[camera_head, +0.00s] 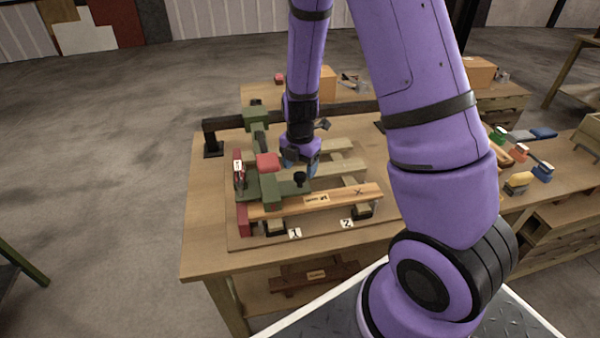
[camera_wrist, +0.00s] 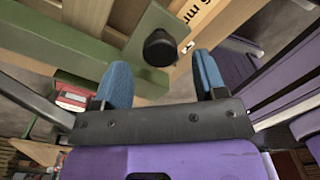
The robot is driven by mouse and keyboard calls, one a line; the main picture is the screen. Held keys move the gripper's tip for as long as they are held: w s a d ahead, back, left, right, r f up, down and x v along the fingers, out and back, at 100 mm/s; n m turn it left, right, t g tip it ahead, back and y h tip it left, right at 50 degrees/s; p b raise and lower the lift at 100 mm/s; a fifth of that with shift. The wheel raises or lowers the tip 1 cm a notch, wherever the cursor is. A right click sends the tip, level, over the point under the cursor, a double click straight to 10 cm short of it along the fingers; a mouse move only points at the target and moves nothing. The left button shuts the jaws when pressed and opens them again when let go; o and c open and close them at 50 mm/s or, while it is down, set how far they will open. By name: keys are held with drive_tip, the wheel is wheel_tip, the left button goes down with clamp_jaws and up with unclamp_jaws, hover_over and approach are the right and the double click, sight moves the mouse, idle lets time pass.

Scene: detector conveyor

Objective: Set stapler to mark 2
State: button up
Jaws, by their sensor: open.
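The stapler (camera_head: 268,187) is a green assembly with a red block on top, on the workbench fixture. Its body is nearer the white mark 1 tag (camera_head: 295,232) than the white mark 2 tag (camera_head: 347,223), which lies to the right. A black knob (camera_head: 300,178) stands on its green bar; the knob (camera_wrist: 160,47) also shows in the wrist view. My gripper (camera_head: 301,168) is just above and behind the knob. In the wrist view, its blue fingers (camera_wrist: 161,62) are open, with the knob appearing between their tips. Contact cannot be told.
A wooden plank (camera_head: 335,200) with printing and an X lies along the fixture's front. A dark rail (camera_head: 345,110) runs behind. Pale slats fill the fixture. Coloured clamps (camera_head: 520,152) are on the right. My arm hides part of the bench.

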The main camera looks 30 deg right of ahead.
drive_tip(key=shift+f, duration=1.35)
clamp_jaws()
